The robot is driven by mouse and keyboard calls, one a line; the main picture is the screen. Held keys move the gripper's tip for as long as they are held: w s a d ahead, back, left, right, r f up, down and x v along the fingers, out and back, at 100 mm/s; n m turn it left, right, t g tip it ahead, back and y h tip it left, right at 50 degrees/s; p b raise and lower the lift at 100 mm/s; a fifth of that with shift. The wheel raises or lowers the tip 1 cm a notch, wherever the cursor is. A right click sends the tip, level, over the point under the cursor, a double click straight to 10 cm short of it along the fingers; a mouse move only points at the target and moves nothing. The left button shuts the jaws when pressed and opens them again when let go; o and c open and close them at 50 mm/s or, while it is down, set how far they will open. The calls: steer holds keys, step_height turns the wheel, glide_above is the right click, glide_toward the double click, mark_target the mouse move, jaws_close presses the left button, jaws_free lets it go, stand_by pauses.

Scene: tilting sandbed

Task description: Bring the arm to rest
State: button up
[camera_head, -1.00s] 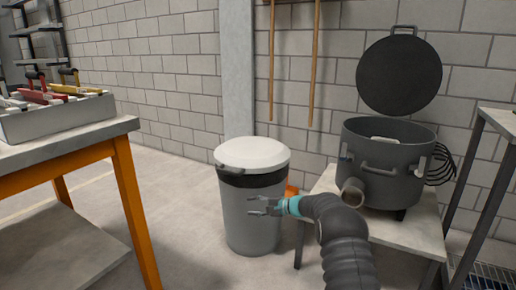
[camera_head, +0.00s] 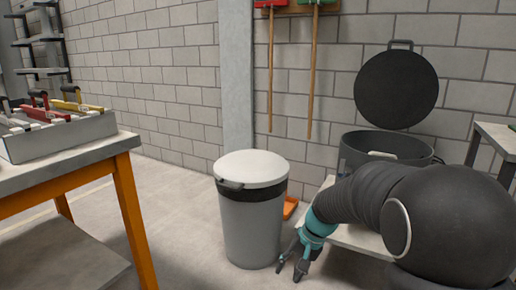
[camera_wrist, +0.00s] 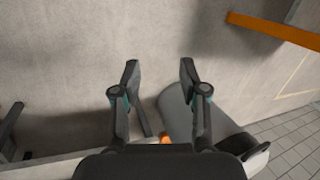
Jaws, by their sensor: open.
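My gripper (camera_head: 293,265) is open and empty. In the head view it hangs low, pointing down and to the left, just right of the lidded grey bin (camera_head: 250,232). My dark arm bends across the right of that view and hides part of the stand and pot. In the wrist view the two fingers of my gripper (camera_wrist: 160,66) are spread apart over bare floor (camera_wrist: 60,60). Nothing is between them. A grey rounded shape, likely the bin, shows behind the right finger.
A workbench with orange legs (camera_head: 133,215) stands at left, bearing a grey tool tray (camera_head: 75,136). A dark pot (camera_head: 385,146) with a raised lid (camera_head: 397,87) is at right. Long-handled tools hang on the block wall. Floor between bench and bin is clear.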

steer(key=s+d+r+n+t+h+p, duration=0.1)
steer(key=s+d+r+t+h+p, duration=0.1)
steer(key=s+r, duration=0.7)
steer(key=s+d+r+n+t+h+p, duration=0.2)
steer(key=s+d+r, duration=0.3)
steer(key=s, duration=1)
steer(key=shift+r+t+p, duration=0.6)
steer(key=shift+r+p, duration=0.2)
steer(key=shift+r, duration=1.05)
steer(key=shift+s, duration=0.1)
